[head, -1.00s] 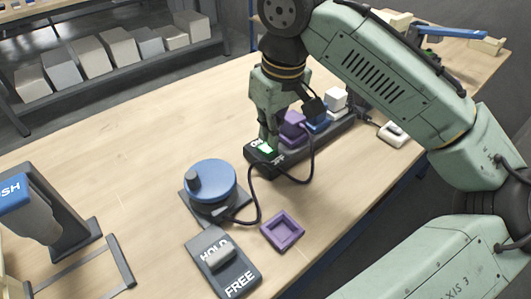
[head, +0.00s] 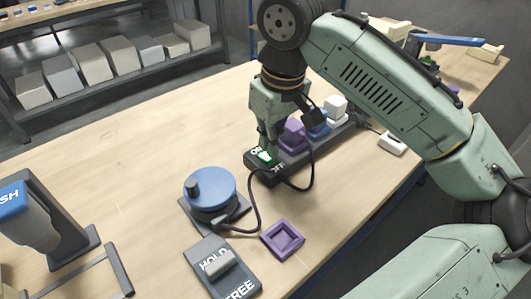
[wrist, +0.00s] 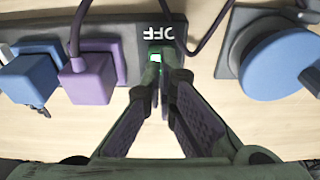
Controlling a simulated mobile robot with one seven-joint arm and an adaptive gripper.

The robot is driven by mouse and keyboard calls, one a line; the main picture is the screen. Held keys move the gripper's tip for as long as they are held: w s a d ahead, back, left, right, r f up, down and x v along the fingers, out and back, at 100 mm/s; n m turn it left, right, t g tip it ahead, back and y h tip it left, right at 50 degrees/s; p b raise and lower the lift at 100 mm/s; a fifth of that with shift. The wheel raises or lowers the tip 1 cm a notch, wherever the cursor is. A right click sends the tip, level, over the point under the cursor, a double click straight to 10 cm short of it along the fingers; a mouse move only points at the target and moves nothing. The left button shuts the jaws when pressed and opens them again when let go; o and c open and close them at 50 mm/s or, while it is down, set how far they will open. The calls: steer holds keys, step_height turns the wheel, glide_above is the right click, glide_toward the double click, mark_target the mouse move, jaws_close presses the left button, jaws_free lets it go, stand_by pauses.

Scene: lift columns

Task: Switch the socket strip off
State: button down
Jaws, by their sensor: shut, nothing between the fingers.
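The dark socket strip (head: 300,146) lies on the wooden table, with a purple plug (head: 292,136), a blue plug (head: 318,125) and a white plug (head: 336,106) in it. Its near end carries a green-lit switch (head: 264,156) between the words ON and OFF. In the wrist view the switch (wrist: 155,58) glows green beside the OFF lettering (wrist: 158,33). My gripper (head: 268,148) is shut and empty, pointing down, its fingertips at the switch. They partly cover the switch in the wrist view, and I cannot tell whether they touch it.
A blue round knob unit (head: 211,188) stands near the strip, joined by a dark cable. A HOLD/FREE switch box (head: 222,268), a purple square tray (head: 283,240) and a small white switch (head: 392,143) are nearby. The table's left middle is clear.

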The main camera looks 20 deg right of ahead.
steer(key=shift+f+b, duration=0.6)
steer(key=shift+f, duration=0.5)
stand_by(0.8)
steer(key=shift+r, duration=0.1)
step_height(320, 180, up, 7)
steer(key=p, duration=0.7)
stand_by(0.5)
